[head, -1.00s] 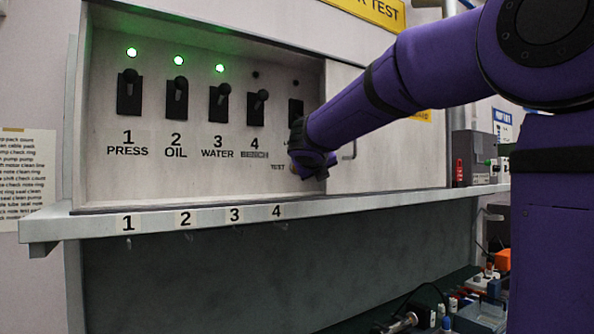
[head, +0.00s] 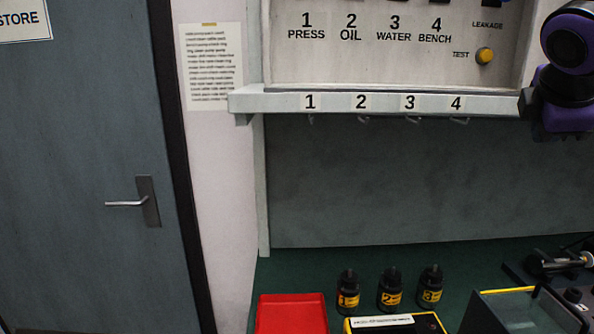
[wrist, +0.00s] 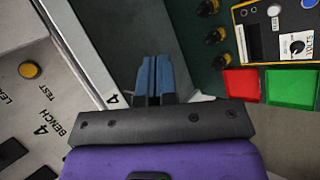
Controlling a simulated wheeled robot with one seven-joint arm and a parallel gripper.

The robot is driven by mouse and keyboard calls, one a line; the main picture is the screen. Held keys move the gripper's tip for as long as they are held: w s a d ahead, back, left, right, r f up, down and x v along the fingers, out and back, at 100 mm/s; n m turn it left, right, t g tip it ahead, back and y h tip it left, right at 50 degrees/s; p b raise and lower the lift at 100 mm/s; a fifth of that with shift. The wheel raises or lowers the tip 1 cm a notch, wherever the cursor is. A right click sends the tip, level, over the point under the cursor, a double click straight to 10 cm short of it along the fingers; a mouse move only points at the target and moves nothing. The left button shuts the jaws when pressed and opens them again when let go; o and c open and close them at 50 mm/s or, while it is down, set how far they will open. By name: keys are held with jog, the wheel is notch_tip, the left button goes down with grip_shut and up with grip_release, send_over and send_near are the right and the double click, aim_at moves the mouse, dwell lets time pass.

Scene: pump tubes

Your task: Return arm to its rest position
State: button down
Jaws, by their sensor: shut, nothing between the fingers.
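My gripper (wrist: 155,78) shows in the wrist view with its two blue fingers side by side, shut and empty. It hangs near the shelf edge by the label 4. In the head view only purple parts of my arm show at the right edge, in front of the right end of the shelf; the fingers cannot be made out there. The switch panel (head: 385,62) is at the top, with a yellow TEST button (head: 484,56) that also shows in the wrist view (wrist: 29,70).
A shelf (head: 385,104) with labels 1 to 4 juts out below the panel. Below are several black bottles (head: 390,290), a red tray (head: 292,314), a green tray (wrist: 291,87) and a yellow-black meter (wrist: 275,35). A grey door (head: 80,180) is at left.

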jog(key=s+a+f+m+g+y, duration=0.1)
jog(key=s+a+f+m+y, duration=0.1)
jog(key=s+a+f+m, duration=0.2)
jog(key=s+a+f+m+g+y, duration=0.1)
jog(key=s+a+f+m+y, duration=0.2)
jog(key=s+f+m, duration=0.3)
jog(key=s+m, duration=0.3)
jog(key=shift+s+a+m, duration=0.15)
jog(key=shift+a+m, duration=0.15)
jog(key=shift+a, duration=0.1)
jog(key=c, duration=1.8)
grip_release()
jog(key=shift+f, duration=0.1)
jog(key=shift+c, duration=0.2)
